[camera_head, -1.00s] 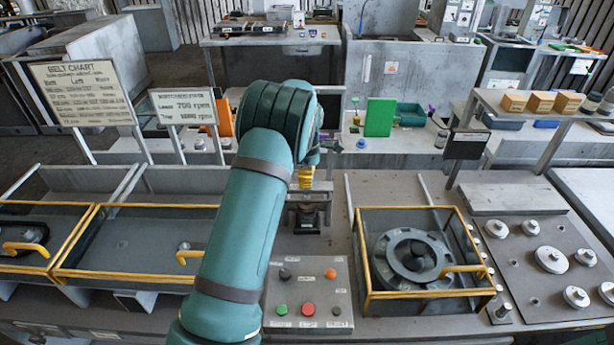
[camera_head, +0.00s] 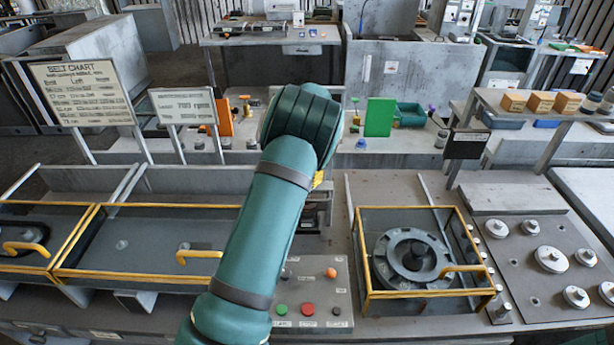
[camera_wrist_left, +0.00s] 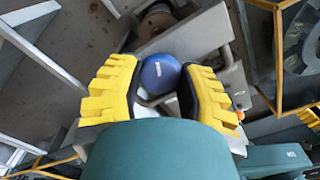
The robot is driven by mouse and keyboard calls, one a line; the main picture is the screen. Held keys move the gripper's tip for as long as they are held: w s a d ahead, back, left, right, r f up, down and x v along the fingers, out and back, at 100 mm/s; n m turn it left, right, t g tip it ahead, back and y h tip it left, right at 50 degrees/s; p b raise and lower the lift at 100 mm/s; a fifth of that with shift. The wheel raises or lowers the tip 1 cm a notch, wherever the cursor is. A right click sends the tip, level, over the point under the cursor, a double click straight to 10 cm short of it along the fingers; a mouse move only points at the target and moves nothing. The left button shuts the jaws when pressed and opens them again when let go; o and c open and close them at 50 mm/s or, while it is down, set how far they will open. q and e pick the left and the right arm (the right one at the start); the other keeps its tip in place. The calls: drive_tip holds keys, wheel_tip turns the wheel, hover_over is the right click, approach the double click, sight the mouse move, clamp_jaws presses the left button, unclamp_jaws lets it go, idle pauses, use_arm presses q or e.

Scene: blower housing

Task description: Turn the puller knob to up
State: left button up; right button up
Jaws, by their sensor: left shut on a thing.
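The puller knob appears to be the round blue knob (camera_wrist_left: 158,78) in the left wrist view. It has a short white mark on its face, standing near upright in that picture. My left gripper (camera_wrist_left: 160,90) has its yellow fingers on either side of the knob and is shut on it. In the head view only a bit of yellow finger (camera_head: 318,180) shows past my arm, by the dark fixture (camera_head: 318,212); the knob is hidden there. My right gripper is in neither view.
A control panel (camera_head: 343,300) with coloured buttons lies in front of the fixture. A yellow-framed guard (camera_head: 368,290) over a round housing stands to the right. Another guard (camera_head: 130,277) is at left, with a belt chart (camera_head: 82,92) behind it.

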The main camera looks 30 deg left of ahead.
use_arm(q)
drive_tip(key=n, duration=0.5)
drive_tip(key=shift+n, duration=0.4)
idle(0.3)
drive_tip(key=o, duration=1.2)
wheel_tip(320, 180, up, 12)
